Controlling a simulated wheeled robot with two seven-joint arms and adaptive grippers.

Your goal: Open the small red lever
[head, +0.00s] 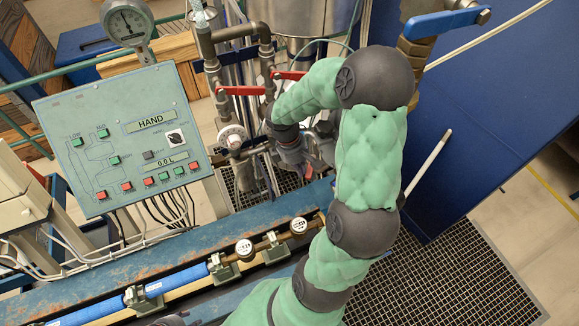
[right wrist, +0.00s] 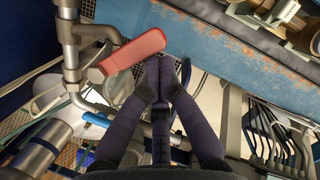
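A small red lever (right wrist: 135,52) sits on a grey pipe fitting in the right wrist view, just left of my right fingertips. In the head view a small red part low among the pipes (head: 308,170), partly hidden by my arm, seems to be the same lever. My right gripper (right wrist: 160,66) has its two dark fingers together, with nothing seen between them. The fingertips look close beside the lever, but I cannot tell whether they touch it. In the head view the gripper (head: 270,180) points down among the pipes, mostly hidden. My left gripper is not seen.
Two longer red levers (head: 240,90) (head: 290,76) are higher on the pipes. A control panel (head: 121,138) stands left, a gauge (head: 127,22) above it. A rusty blue beam (head: 90,282) crosses in front. A blue-handled valve (head: 445,22) is at upper right, before a blue panel (head: 490,110).

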